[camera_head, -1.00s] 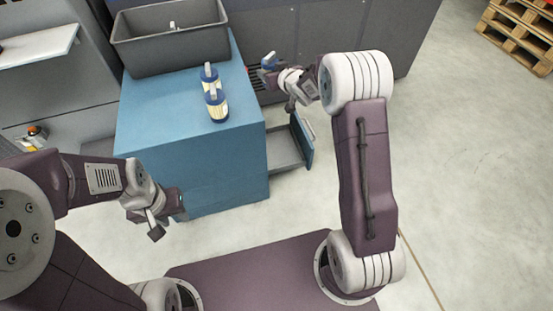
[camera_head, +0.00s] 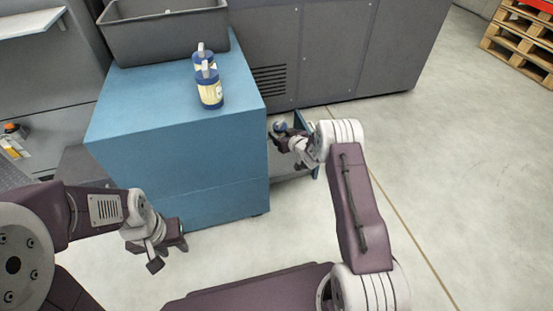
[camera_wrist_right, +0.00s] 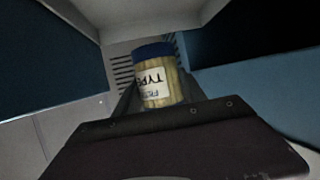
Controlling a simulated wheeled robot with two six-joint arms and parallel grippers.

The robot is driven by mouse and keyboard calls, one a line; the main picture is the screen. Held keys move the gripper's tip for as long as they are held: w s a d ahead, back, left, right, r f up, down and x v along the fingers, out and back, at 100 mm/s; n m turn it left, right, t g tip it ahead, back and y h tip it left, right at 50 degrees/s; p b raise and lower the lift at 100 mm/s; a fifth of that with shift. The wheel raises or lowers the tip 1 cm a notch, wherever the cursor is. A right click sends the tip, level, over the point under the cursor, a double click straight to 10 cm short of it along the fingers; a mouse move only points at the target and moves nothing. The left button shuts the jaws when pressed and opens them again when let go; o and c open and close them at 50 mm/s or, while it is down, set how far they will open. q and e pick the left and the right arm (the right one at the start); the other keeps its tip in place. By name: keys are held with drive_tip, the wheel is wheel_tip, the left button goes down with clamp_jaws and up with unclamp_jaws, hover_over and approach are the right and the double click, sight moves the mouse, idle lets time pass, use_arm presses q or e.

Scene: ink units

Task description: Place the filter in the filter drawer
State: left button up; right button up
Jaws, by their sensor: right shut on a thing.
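The filter (camera_wrist_right: 157,88) is a pale yellow cylinder with dark blue ends and a white "TYPE" label. My right gripper (camera_wrist_right: 158,98) is shut around it. In the head view my right gripper (camera_head: 283,138) holds the filter, whose blue end (camera_head: 280,126) shows, beside the blue cabinet at the open filter drawer (camera_head: 299,120). My wrist and arm hide much of the drawer. I cannot tell whether the filter touches the drawer floor. My left gripper (camera_head: 168,250) is empty in front of the cabinet, its fingers apart.
Two more blue-capped filters (camera_head: 209,93) stand on the blue cabinet top (camera_head: 150,105), in front of a grey bin (camera_head: 165,38). A dark grey machine (camera_head: 330,50) with a vent stands behind. The floor at the right is clear up to the pallets (camera_head: 520,40).

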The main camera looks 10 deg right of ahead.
wheel_tip(320, 180, down, 10)
drive_tip(key=b, duration=0.7)
drive_tip(key=shift+r, duration=0.3)
drive_tip(key=shift+f, duration=0.1)
drive_tip(key=o, duration=1.5)
